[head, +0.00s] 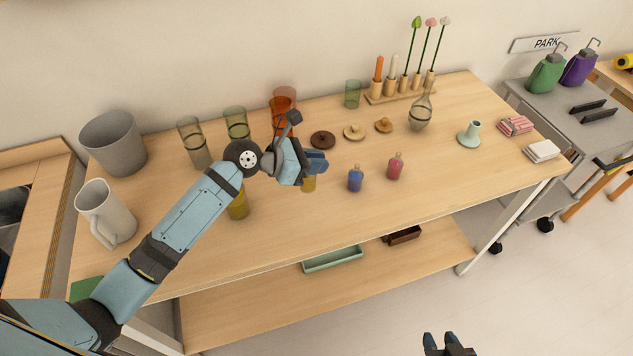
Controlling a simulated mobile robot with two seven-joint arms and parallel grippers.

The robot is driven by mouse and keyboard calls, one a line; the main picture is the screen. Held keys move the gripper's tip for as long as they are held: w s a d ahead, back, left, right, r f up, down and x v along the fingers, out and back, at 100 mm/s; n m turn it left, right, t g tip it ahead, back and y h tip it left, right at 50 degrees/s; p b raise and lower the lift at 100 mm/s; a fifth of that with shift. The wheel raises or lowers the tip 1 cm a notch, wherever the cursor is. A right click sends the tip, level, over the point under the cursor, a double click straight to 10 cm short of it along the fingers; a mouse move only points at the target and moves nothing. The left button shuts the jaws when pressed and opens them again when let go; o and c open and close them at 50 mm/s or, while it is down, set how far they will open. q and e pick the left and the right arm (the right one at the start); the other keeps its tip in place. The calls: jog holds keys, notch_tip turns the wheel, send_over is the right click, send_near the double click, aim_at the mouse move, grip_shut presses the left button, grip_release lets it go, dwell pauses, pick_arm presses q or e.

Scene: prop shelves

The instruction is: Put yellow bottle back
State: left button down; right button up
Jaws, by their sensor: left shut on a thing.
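The small yellow bottle (309,184) is at the left end of a row with a blue bottle (355,179) and a red bottle (396,167) on the wooden table. My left gripper (316,164) is shut on the yellow bottle from above and hides its upper part. I cannot tell whether the bottle's base touches the table. My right gripper (440,342) is low at the bottom edge, over the floor, with its fingers apart and nothing between them.
Behind my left gripper are tinted glasses (235,122), round lids (354,131) and a flask (420,112). A yellow vessel (239,206) is partly hidden by my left arm. A grey pitcher (106,214) stands at left.

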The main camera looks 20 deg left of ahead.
aim_at(315, 181)
pick_arm(q)
jog(key=shift+f+b, duration=0.35)
jog(key=shift+f, duration=2.9)
jog(key=shift+f, duration=0.1)
jog(key=c, duration=1.1)
grip_release()
jog(key=shift+s+a+r, duration=0.15)
jog(key=shift+r, duration=0.05)
jog(key=v, duration=1.1)
jog(key=shift+s+a+r, duration=0.1)
jog(key=shift+s+a, duration=0.05)
jog(key=shift+s, duration=0.05)
